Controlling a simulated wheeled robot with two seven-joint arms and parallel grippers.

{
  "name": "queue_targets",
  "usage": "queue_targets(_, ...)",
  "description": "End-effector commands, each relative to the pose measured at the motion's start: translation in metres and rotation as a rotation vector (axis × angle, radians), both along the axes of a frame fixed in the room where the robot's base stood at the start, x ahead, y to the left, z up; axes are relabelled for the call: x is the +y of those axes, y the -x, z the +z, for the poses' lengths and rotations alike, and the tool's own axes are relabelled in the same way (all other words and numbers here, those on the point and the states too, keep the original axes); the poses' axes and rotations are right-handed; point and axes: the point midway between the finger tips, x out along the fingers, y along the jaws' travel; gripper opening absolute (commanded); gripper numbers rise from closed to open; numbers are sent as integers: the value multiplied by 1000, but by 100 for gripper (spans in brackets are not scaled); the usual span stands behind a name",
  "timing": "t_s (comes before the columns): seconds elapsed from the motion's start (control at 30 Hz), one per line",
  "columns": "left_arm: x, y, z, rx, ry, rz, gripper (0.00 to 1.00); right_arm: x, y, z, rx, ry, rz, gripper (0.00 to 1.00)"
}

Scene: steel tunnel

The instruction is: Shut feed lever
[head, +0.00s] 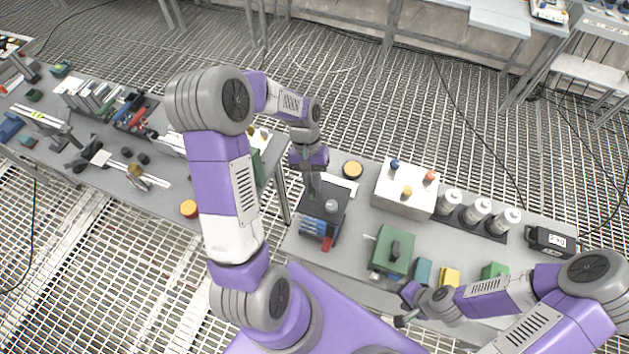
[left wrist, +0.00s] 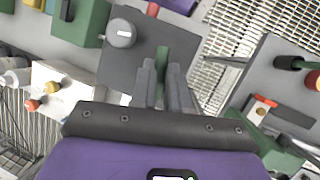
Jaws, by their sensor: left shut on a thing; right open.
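A dark grey machine box (head: 318,227) stands on the middle bench, with a grey round knob on top and blue and red parts at its near edge. In the left wrist view the box (left wrist: 140,62) carries a grey knob (left wrist: 121,33) with a white mark. A green upright lever (left wrist: 162,54), apparently the feed lever, stands beside the knob. My left gripper (left wrist: 160,76) is shut on this lever, one finger on each side. In the head view my left gripper (head: 312,188) is over the box's far left part. My right gripper (head: 403,306) is open and empty at the bench's front edge.
A white box (head: 404,194) with coloured knobs, several grey-white canisters (head: 476,211) and a green block (head: 392,252) stand right of the machine. An orange-topped round item (head: 352,169) is behind it. A cluttered bench (head: 95,150) is at left, across a gap.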

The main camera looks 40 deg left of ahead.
Motion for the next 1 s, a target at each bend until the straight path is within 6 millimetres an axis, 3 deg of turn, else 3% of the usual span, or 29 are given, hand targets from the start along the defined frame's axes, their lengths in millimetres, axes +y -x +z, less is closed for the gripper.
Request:
queue_targets(0.4, 4, -2, 1, -6, -2, -188, 0, 0, 0, 3, 0, 0, 0, 57)
queue_targets(0.97, 5, -1, 1, -6, -3, -216, 0, 0, 0, 3, 0, 0, 0, 57)
queue_targets(1.0, 5, -1, 1, -6, -2, -216, 20, 0, 0, 3, 0, 0, 0, 57)
